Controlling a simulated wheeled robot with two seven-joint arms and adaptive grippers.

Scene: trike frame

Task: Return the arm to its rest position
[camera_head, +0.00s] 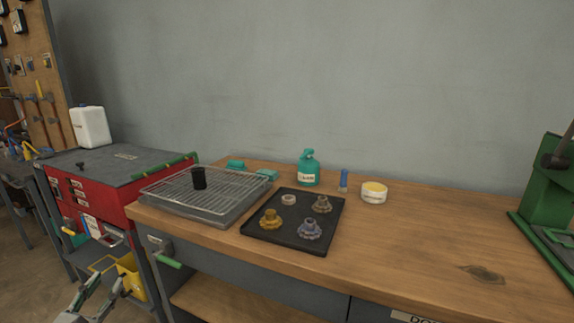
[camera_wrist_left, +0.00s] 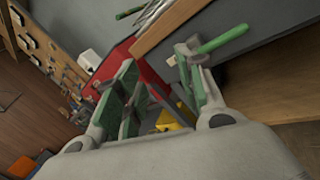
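My left gripper (camera_head: 97,293) shows at the bottom left of the head view, low in front of the bench and beside the red cabinet. Its green-padded fingers (camera_wrist_left: 165,97) stand apart in the left wrist view, with nothing between them. It touches nothing that I can see. My right gripper is not in the head view or the left wrist view.
The wooden bench (camera_head: 430,235) holds a wire rack (camera_head: 225,190) with a black cylinder (camera_head: 199,178), a black tray (camera_head: 290,243) of gear-like parts, a teal bottle (camera_head: 308,168) and a round tin (camera_head: 374,192). A red cabinet (camera_head: 105,205) stands left. A green press (camera_head: 548,190) is right.

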